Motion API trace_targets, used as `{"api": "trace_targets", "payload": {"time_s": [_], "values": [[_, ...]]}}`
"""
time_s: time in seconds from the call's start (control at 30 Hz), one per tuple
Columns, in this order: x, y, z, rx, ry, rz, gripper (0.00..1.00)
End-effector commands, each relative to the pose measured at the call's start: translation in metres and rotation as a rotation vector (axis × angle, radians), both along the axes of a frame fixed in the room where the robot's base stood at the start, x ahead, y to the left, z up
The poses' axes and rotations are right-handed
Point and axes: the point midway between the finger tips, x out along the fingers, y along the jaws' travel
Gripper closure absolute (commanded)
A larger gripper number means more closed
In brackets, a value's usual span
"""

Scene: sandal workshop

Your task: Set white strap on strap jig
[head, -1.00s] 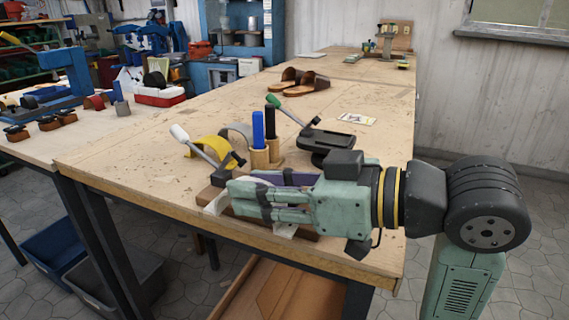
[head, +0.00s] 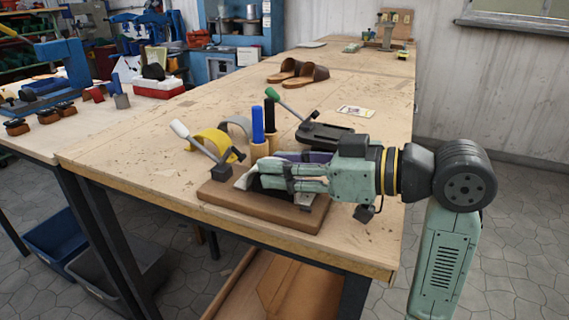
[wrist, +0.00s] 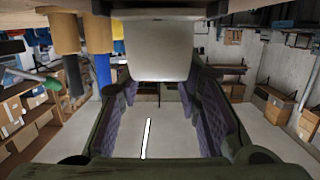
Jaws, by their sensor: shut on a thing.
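The white strap (wrist: 158,48) shows as a pale, flat piece between my fingers in the wrist view. In the head view a pale end of the strap (head: 243,180) shows beside my fingertips. My gripper (head: 272,172) points left and is shut on the strap, low over the strap jig. The strap jig is a brown wooden base (head: 222,196) near the table's front edge, with a toggle clamp (head: 203,148) at its left whose white handle is raised. My fingers hide the middle of the jig, so I cannot tell whether the strap touches it.
A yellow strap (head: 214,138) and a grey strap (head: 237,124) stand just behind the jig. Blue and black markers (head: 257,124) stand in wooden holders beside a black, green-handled clamp fixture (head: 322,132). Brown sandals (head: 300,72) lie farther back.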

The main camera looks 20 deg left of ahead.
Motion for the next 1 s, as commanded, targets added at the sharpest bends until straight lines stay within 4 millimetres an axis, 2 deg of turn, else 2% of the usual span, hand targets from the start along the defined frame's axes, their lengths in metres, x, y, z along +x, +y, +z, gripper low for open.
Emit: {"api": "trace_targets", "payload": {"time_s": [0.07,0.1,0.37,0.77,0.87,1.0], "values": [[0.000,0.000,-0.004,0.000,0.000,0.000,0.87],[0.000,0.000,-0.003,0.000,0.000,0.000,0.66],[0.000,0.000,-0.002,0.000,0.000,0.000,0.49],[0.000,-0.002,0.002,0.000,0.000,-0.001,0.48],[0.000,-0.016,0.003,0.000,-0.001,-0.004,0.48],[-0.001,-0.045,0.008,0.001,-0.001,-0.005,0.48]]}}
